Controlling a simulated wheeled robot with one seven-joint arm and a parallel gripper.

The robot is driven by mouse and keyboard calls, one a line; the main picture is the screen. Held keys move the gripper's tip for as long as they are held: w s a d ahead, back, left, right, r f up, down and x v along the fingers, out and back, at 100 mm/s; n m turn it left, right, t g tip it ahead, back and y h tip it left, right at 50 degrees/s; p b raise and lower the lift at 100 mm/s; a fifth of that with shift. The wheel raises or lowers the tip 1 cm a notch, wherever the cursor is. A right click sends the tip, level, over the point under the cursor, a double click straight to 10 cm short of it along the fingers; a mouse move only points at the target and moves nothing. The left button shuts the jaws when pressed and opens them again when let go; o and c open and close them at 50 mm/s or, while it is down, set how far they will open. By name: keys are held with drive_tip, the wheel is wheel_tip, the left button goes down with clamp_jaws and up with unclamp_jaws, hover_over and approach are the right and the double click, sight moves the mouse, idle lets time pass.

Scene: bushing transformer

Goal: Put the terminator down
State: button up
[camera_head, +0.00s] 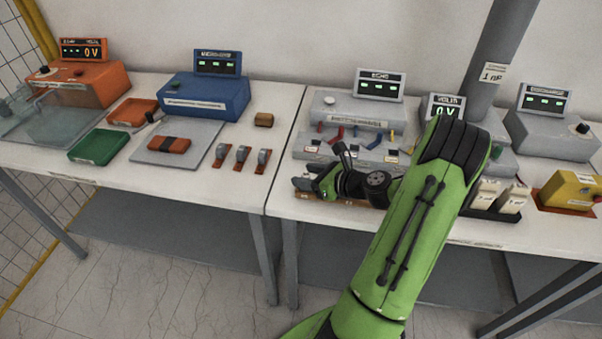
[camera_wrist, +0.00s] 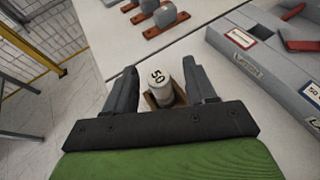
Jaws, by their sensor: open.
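The terminator (camera_wrist: 163,88) is a pale grey cylinder marked "50". In the wrist view it stands between my gripper's two dark fingers, on a small brown base (camera_wrist: 149,101). My gripper (camera_wrist: 158,85) is open around it, with a gap showing at the left finger; whether the right finger touches it I cannot tell. In the head view my gripper (camera_head: 304,184) is low over the front left corner of the right table. The terminator is mostly hidden there by my gripper.
Several grey pieces on brown bases (camera_head: 243,153) stand on the left table's right side. A grey instrument with coloured switches (camera_head: 350,143) stands just behind my gripper. The table's front edge (camera_head: 283,213) is close. The blue instrument (camera_head: 207,95) and green tray (camera_head: 98,146) are further left.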

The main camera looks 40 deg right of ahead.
drive_tip(key=p+v, duration=0.1)
drive_tip(key=v, duration=0.8)
drive_tip(key=w+a+r+n+g+y, duration=0.15)
drive_tip(key=a+n+g, duration=0.25)
drive_tip(key=a+n, duration=0.5)
drive_tip(key=w+a+r+n+g, duration=0.1)
drive_tip(key=a+r+n+g, duration=0.2)
drive_tip(key=a+n, duration=0.55)
drive_tip(key=s+a+r+n+h, duration=0.2)
drive_tip(key=s+a+r+n, duration=0.2)
drive_tip(key=n, duration=0.4)
drive_tip(key=s+a+r+n+h, duration=0.2)
drive_tip(key=s+a+r+n, duration=0.2)
drive_tip(key=s+n, duration=0.4)
drive_tip(key=shift+s+a+r+g, duration=0.25)
drive_tip(key=shift+s+a+g, duration=0.05)
drive_tip(key=shift+s+a, duration=0.55)
